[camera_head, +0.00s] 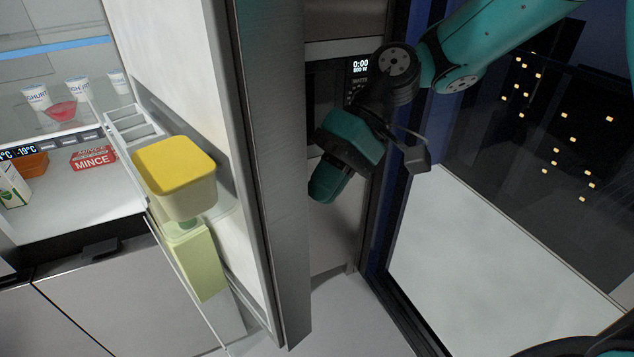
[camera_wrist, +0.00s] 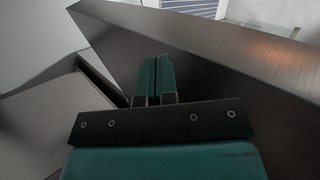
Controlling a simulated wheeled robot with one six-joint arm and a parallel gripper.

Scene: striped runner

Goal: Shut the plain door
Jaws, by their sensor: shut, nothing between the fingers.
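The plain door (camera_head: 265,150) is a tall steel-grey fridge door standing wide open, its edge toward me and its shelved inner side facing left. In the wrist view its brushed dark face (camera_wrist: 230,70) fills the middle and right. My gripper (camera_head: 322,192) is to the right of the door, on its outer side. In the wrist view my gripper (camera_wrist: 157,60) has its teal fingers together and empty, pointing along the dark face. I cannot tell whether they touch it.
The open fridge (camera_head: 85,185) is at left with yoghurt pots (camera_head: 77,88) and a mince pack (camera_head: 93,158). A yellow-lidded tub (camera_head: 176,165) sits in the door's shelf. A built-in appliance with a display (camera_head: 360,66) is behind my arm.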

